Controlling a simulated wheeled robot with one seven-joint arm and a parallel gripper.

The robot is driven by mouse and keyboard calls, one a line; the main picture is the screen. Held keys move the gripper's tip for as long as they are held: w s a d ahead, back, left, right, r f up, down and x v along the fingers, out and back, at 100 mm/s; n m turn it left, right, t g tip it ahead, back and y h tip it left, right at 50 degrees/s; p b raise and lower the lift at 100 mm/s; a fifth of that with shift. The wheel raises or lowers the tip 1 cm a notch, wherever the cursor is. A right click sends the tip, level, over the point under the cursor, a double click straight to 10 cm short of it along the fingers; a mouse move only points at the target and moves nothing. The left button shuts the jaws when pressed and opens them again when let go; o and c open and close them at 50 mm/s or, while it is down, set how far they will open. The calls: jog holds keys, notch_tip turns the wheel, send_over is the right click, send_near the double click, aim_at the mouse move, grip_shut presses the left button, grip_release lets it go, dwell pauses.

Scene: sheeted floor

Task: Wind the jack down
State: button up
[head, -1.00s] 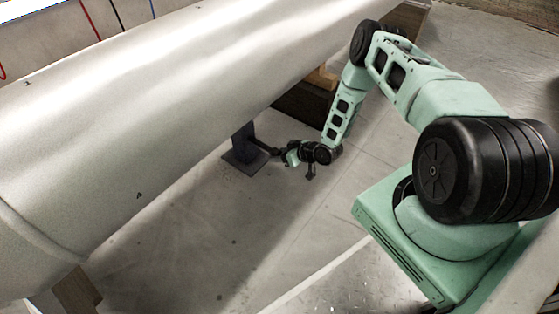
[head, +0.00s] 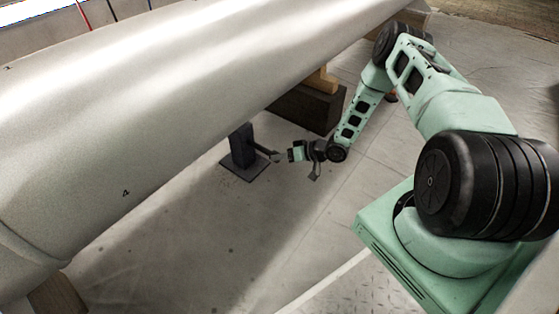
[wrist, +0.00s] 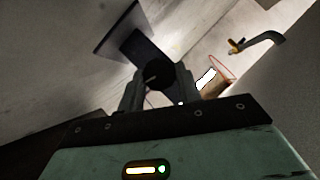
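The jack (head: 239,145) is a dark post on a flat square base plate (head: 246,172), standing on the floor under the large pale cylinder. Its dark crank (head: 264,151) sticks out to the right, toward my gripper (head: 284,156). In the wrist view the jack post (wrist: 139,44) lies beyond my gripper (wrist: 158,82). A dark round end, apparently the crank's grip (wrist: 158,74), sits between the two fingers. The fingers are apart, one on each side of it. I cannot tell whether they press on it.
The pale cylinder (head: 190,85) runs across the left, above the jack. A dark block (head: 306,108) with wood on top stands behind the jack. The floor (head: 215,235) in front is clear.

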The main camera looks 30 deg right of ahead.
jog(key=n+t+h+p, duration=0.1)
jog(key=n+h+p, duration=0.1)
jog(key=p, duration=0.1)
jog(key=a+n+t+h+p, duration=0.1)
jog(key=n+h+p, duration=0.2)
jog(key=p, duration=0.1)
jog(key=n+t+h+p, duration=0.1)
jog(key=n+h+p, duration=0.1)
jog(key=h+p, duration=0.1)
jog(key=shift+s+a+f+n+p, duration=0.15)
jog(key=shift+s+n+p, duration=0.15)
jog(key=shift+p, duration=0.2)
jog(key=o, duration=0.9)
jog(key=shift+o, duration=0.2)
jog(key=shift+w, duration=0.1)
